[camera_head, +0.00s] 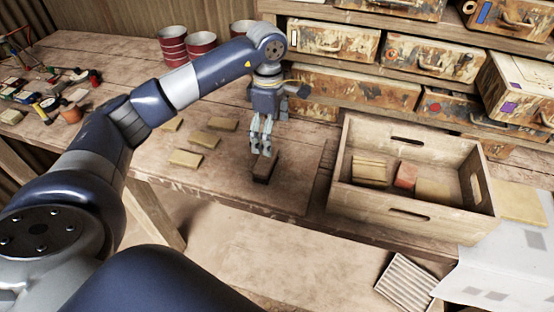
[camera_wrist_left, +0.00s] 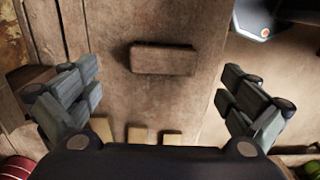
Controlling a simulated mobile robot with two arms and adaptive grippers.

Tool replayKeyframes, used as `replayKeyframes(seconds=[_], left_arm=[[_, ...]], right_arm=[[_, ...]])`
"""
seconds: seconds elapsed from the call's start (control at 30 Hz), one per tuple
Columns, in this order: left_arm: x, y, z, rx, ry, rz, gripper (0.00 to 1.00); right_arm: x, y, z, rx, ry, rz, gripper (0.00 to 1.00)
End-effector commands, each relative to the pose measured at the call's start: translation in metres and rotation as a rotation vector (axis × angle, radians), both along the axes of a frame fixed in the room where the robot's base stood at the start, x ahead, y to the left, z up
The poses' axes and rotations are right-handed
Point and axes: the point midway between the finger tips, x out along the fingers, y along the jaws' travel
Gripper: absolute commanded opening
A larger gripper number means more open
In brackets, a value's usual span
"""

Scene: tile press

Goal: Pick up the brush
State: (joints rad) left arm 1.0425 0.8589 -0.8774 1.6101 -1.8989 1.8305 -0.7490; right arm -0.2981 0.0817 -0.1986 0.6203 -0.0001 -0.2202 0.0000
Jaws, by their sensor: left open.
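The brush appears to be the dark brown rectangular block (camera_head: 266,166) lying on the wooden table, right of the tan tiles; I see no bristles. My left gripper (camera_head: 262,152) points down just above it in the head view and overlaps part of it. In the left wrist view the block (camera_wrist_left: 163,59) lies lengthwise across the picture, ahead of the space between the spread fingers. The left gripper is open and empty, with a finger at each side of that view. My right gripper is not in view.
Several tan tiles (camera_head: 185,158) lie left of the block. A wooden crate (camera_head: 411,214) with tiles inside stands to the right. Red cups (camera_head: 201,45) stand at the back, and small tools and pots lie far left. Stained drawers (camera_head: 357,87) line the back.

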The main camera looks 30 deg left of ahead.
Motion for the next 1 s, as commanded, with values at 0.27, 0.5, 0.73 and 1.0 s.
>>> replayKeyframes(seconds=[0.27, 0.5, 0.73, 1.0], left_arm=[[-0.003, 0.006, -0.036, 0.019, 0.014, 0.004, 1.00], [-0.003, 0.007, -0.056, 0.017, 0.010, 0.002, 1.00], [-0.008, 0.012, -0.086, 0.016, 0.013, 0.002, 1.00], [-0.007, 0.012, -0.106, 0.016, 0.007, 0.003, 1.00]], right_arm=[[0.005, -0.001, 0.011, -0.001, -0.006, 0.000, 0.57], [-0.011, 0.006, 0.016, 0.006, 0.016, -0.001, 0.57], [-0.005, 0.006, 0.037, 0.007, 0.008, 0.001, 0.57], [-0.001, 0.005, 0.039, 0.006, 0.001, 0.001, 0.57]])
